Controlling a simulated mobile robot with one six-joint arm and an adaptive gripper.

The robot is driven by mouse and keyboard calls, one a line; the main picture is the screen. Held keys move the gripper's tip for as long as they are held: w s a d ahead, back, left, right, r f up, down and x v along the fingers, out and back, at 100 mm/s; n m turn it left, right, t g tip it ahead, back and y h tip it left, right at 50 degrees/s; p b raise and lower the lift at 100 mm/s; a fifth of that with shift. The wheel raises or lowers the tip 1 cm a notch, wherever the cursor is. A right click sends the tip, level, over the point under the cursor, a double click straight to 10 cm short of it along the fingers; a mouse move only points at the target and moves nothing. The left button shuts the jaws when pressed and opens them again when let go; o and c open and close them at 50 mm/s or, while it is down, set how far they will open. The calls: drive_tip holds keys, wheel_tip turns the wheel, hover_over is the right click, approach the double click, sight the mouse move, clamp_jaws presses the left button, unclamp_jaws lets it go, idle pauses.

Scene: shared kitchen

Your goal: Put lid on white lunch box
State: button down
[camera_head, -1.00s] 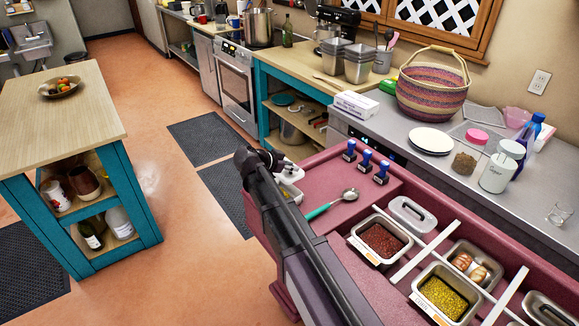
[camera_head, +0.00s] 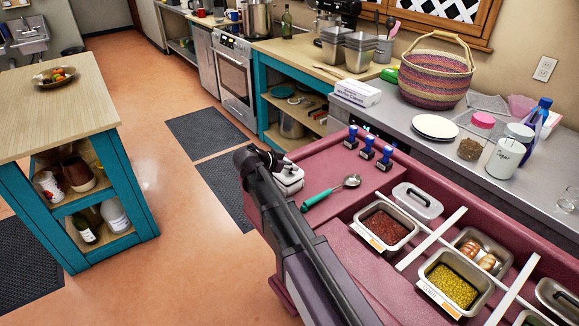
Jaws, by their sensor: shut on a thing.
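The white lunch box (camera_head: 289,186) sits at the left end of the red counter, partly hidden behind my arm. Its white lid (camera_head: 290,172) lies over the top of the box, level as far as I can see. My gripper (camera_head: 282,165) is shut on the lid from above. No gap between lid and box shows on the visible side. My arm hides the left side, so I cannot tell whether the lid is seated all round.
Metal trays of red (camera_head: 385,228) and yellow (camera_head: 450,284) food fill the right side.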

drive_tip(key=shift+f+b, duration=0.35)
drive_tip(key=shift+f, duration=0.15)
drive_tip(key=shift+f, duration=0.25)
idle(0.8)
drive_tip(key=shift+c, duration=1.9)
unclamp_jaws()
drive_tip(key=shift+r, duration=0.25)
